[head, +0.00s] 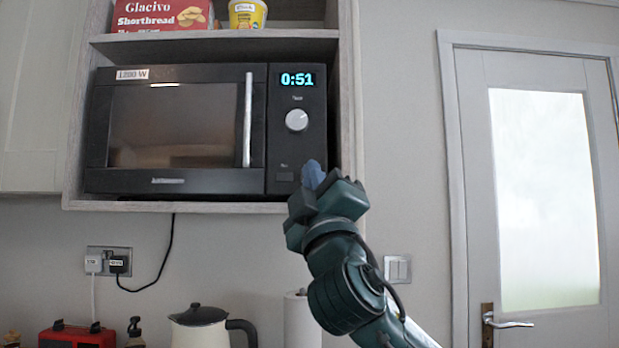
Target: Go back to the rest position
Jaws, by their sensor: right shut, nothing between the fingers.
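My right gripper (313,174) is raised in front of the lower right corner of the microwave. Its fingers are shut with nothing between them, and they overlap the area beside the lower button; I cannot tell whether they touch the panel. The black microwave (180,182) sits in a wooden shelf unit with its door closed. Its display (297,79) reads 0:51, and a round dial (297,120) is below it. My left gripper is not in view.
A shortbread box (160,16) and a yellow tub (247,14) stand on the shelf above. Below are a kettle (200,330), a paper roll (301,325), a red appliance (77,337) and a dark pump bottle (135,332). A door (470,150) is at right.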

